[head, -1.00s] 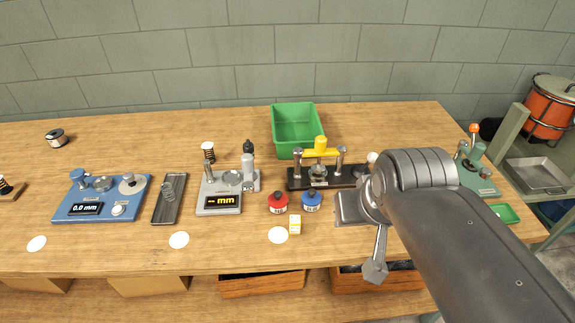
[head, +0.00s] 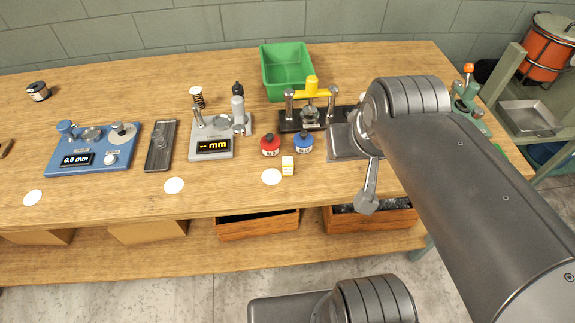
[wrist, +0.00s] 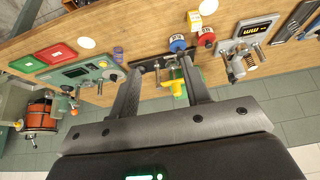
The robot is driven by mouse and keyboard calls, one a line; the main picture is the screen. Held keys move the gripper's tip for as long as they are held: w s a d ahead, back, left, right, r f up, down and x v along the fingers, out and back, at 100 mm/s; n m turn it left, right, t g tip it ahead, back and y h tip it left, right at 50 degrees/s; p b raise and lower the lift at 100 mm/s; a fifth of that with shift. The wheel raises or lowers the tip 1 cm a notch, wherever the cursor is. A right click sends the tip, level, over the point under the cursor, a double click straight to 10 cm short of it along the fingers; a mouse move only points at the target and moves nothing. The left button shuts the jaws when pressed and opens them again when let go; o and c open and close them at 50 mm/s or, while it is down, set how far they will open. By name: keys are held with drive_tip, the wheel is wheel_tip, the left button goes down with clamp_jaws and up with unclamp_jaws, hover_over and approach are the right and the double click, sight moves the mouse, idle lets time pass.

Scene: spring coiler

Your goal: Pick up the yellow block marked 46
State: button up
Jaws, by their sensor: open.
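The small yellow block (head: 288,166) stands on the bench near its front edge, beside a white round disc (head: 271,177). Its pale face bears a mark too small to read. In the wrist view the block (wrist: 208,6) is at the top edge, above the blue and red pots. My gripper (wrist: 160,63) is open, with nothing between its fingers. Its fingers point toward the black stand with the yellow handle, apart from the block.
A red pot (head: 270,144) and a blue pot (head: 304,142) stand just behind the block. The black stand (head: 290,121) with its yellow handle (head: 312,88) and a green bin (head: 287,72) are farther back. A grey gauge (head: 212,147) stands to the left. The bench front edge is close.

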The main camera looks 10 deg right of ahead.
drive_tip(key=shift+o, duration=0.3)
drive_tip(key=shift+o, duration=0.7)
drive_tip(key=g, duration=0.6)
hover_over(288, 161)
wheel_tip(288, 161, down, 10)
drive_tip(key=f, duration=0.1)
drive_tip(key=shift+a+m, duration=0.2)
drive_tip(key=shift+m, duration=0.2)
wheel_tip(288, 161, down, 11)
drive_tip(key=shift+d+r, duration=0.15)
drive_tip(key=shift+r, duration=0.05)
